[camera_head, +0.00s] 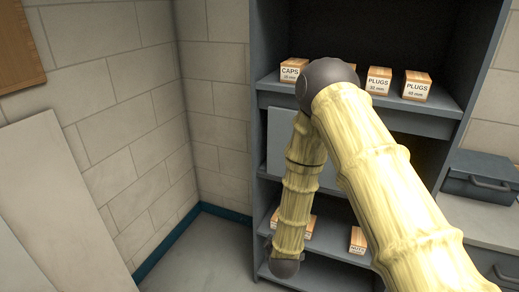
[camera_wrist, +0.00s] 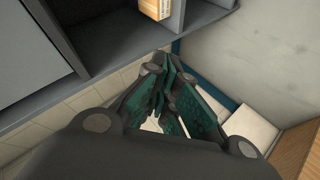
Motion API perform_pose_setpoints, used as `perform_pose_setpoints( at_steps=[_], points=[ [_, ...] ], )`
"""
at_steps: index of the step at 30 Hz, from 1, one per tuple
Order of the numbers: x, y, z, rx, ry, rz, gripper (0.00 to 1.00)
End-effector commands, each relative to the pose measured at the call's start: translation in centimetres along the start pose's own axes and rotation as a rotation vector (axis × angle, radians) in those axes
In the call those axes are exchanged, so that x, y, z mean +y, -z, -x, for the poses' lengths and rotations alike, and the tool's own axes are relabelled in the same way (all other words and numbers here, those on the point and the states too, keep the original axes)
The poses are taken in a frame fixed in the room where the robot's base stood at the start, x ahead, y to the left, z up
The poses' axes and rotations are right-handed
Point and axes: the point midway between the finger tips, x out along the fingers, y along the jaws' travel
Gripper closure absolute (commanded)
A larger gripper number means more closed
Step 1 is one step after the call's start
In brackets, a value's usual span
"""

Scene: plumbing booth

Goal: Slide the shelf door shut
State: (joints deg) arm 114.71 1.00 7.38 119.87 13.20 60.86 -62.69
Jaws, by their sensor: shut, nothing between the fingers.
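The shelf door is a flat light-grey panel (camera_head: 279,140) in the middle bay of the dark shelf unit, at the bay's left side. My arm crosses in front of it and hides part of it. A dark gap shows to the right of the arm in the same bay. In the wrist view a flat grey panel (camera_wrist: 28,48) at the left looks like the door. My gripper (camera_wrist: 166,68) is shut and empty, with its fingertips apart from that panel, in front of the shelf unit. In the head view I cannot make out the fingers.
Boxes of caps (camera_head: 289,75) and plugs (camera_head: 416,87) stand on the shelf above; a nuts box (camera_head: 357,241) stands below. A grey toolbox (camera_head: 482,177) sits at the right. A brick wall (camera_head: 120,130) and a pale board (camera_head: 55,200) bound the left; some floor (camera_head: 210,255) is clear.

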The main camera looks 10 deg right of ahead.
Motion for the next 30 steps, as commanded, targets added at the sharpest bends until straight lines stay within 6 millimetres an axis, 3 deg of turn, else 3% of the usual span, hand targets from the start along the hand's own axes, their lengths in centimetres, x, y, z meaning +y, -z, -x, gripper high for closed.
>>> perform_pose_setpoints(
  at_steps=[1,6,12,15,20,30],
  points=[
    [3.6,3.4,-0.3,0.037,-0.073,0.061,1.00],
    [13.5,12.6,-0.6,0.097,-0.312,0.277,1.00],
    [22.3,20.3,0.9,0.085,-0.534,0.454,1.00],
    [24.7,22.4,1.6,0.070,-0.597,0.504,1.00],
    [26.4,23.7,2.0,0.056,-0.637,0.536,1.00],
    [28.8,24.7,-1.3,0.055,-0.638,0.536,1.00]
  ],
)
